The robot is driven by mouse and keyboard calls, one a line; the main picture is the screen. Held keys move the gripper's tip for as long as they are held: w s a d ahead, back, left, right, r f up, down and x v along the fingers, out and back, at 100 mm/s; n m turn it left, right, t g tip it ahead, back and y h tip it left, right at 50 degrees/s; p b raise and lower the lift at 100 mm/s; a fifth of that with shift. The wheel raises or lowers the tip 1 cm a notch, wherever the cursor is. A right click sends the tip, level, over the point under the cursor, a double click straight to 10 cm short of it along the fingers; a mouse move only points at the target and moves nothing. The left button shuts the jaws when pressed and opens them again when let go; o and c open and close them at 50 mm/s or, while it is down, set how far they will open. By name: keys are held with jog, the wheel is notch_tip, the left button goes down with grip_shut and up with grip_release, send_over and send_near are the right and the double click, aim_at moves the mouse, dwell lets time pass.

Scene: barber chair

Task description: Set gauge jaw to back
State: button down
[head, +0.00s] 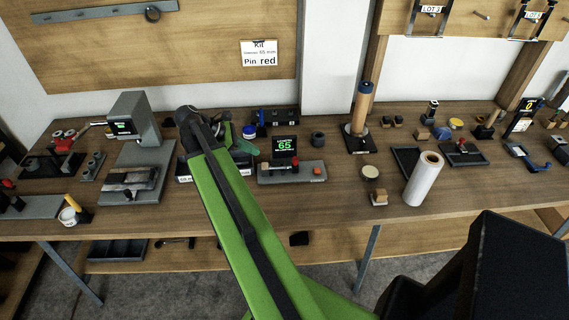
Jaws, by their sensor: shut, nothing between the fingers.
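The gauge (290,171) stands on the middle of the bench. It has a grey base, a dark display (285,145) reading 65 in green, a small red-topped part on the base and an orange block (317,171) at its right end. Which small part is the jaw, and its exact setting, is too small to tell. My green arm crosses the picture from lower right to upper left, then bends back over the bench.
A grey stand with a display (139,130) is to the left. A post with a wooden cylinder (361,108), a black tray (407,160) and a white roll (423,178) are to the right. Some bench top in front of the gauge is clear.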

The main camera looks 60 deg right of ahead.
jog(key=b+x, duration=0.7)
jog(key=x, duration=0.2)
jog(key=shift+s+f, duration=0.15)
jog(key=shift+f, duration=0.25)
jog(key=s+d, duration=0.2)
jog(key=shift+s+d+r, duration=0.15)
jog(key=shift+s+d, duration=0.1)
jog(key=shift+d, duration=0.1)
jog(key=shift+s+d, duration=0.3)
